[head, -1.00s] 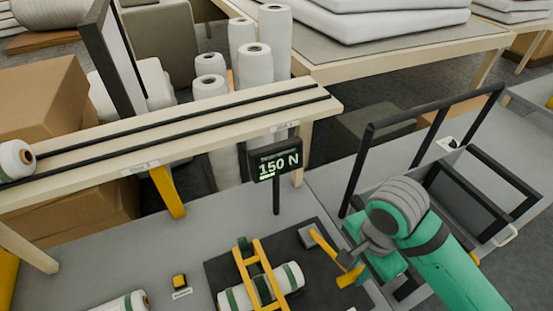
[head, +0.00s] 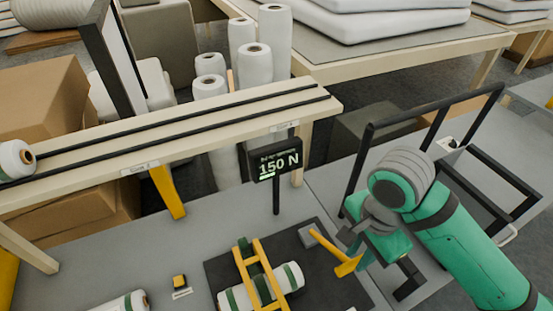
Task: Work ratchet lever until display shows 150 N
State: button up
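The display (head: 275,164) on a short black post reads 150 N, with a small green bar at its lower left. The ratchet lever (head: 328,246) is a yellow-orange bar slanting from a grey block down to a wider handle end. My gripper (head: 357,254) is by the handle end, its dark teal fingers just right of and above it. Whether they touch the lever, and how far apart they stand, I cannot tell. A yellow frame (head: 251,269) with a strap lies across a white roll with green bands (head: 290,277) on the dark mat.
A pale shelf (head: 180,131) with black rails runs behind the bench, with upright white rolls (head: 256,66) beyond it. A small yellow-black item (head: 180,282) and another roll (head: 125,301) lie on the left of the grey bench.

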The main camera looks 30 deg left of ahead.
jog(key=shift+w+r, duration=0.1)
dwell(0.3)
jog(key=shift+r, duration=0.65)
notch_tip(320, 180, up, 2)
jog(key=shift+r, duration=0.1)
notch_tip(320, 180, up, 2)
jog(key=shift+r, duration=0.15)
